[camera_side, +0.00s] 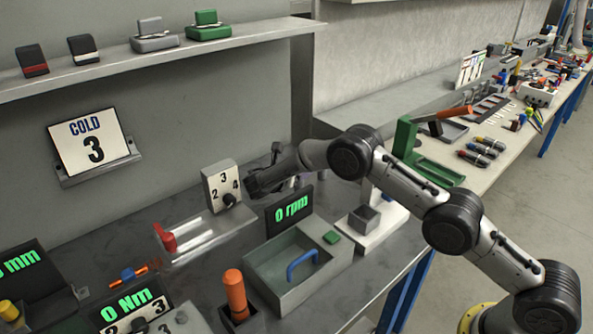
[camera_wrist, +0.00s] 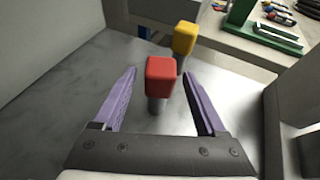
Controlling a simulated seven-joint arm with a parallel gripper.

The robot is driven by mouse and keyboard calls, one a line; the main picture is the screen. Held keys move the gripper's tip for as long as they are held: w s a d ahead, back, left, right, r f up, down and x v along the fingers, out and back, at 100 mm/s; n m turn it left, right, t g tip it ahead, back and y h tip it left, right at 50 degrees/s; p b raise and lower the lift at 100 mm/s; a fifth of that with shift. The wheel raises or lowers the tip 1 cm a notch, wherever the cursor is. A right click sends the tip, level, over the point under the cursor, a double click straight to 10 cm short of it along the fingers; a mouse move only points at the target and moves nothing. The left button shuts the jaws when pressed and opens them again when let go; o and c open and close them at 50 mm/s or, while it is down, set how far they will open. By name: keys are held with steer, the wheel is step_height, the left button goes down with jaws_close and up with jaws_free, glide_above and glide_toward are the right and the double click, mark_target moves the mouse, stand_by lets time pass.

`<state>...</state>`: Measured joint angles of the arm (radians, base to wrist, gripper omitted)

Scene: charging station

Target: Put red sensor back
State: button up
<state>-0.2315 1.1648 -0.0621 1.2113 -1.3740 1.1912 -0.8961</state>
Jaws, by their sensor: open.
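The red sensor, a red block-shaped head (camera_wrist: 160,77) on a short grey stem, stands upright in the wrist view. My gripper (camera_wrist: 160,88) is open, with its purple fingers on either side of the red head and a visible gap to each finger. A yellow-headed one (camera_wrist: 184,38) of similar shape stands just behind it. I cannot make out the red sensor there.
The dial box (camera_side: 221,187) and the 0 rpm display (camera_side: 290,209) stand close to my gripper. A grey bin with a blue handle (camera_side: 303,264) sits in front. A green stand (camera_side: 405,140) is on the right. A shelf (camera_side: 105,72) runs above at the left.

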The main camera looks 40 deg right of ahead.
steer(key=shift+r, duration=0.2)
steer(key=v, duration=1.2)
steer(key=s+d+r+m+g+y, duration=0.1)
steer(key=s+d+r+m+y, duration=0.25)
steer(key=s+r+m, duration=0.4)
steer(key=s+d+r+m+g+y, duration=0.25)
steer(key=s+d+r+m, duration=0.2)
steer(key=s+r, duration=0.6)
steer(key=s+a+f+m+t+y, duration=0.1)
steer(key=s+m+y, duration=0.1)
steer(key=s, duration=0.6)
steer(key=s+a+f+m+t+y, duration=0.1)
steer(key=s+m+y, duration=0.1)
steer(key=s+m, duration=0.3)
steer(key=s+a+f+m+t+y, duration=0.1)
steer(key=s+m+t+y, duration=0.1)
steer(key=s, duration=1)
steer(key=shift+s+m, duration=0.35)
steer(key=shift+m, duration=0.45)
steer(key=shift+a, duration=0.15)
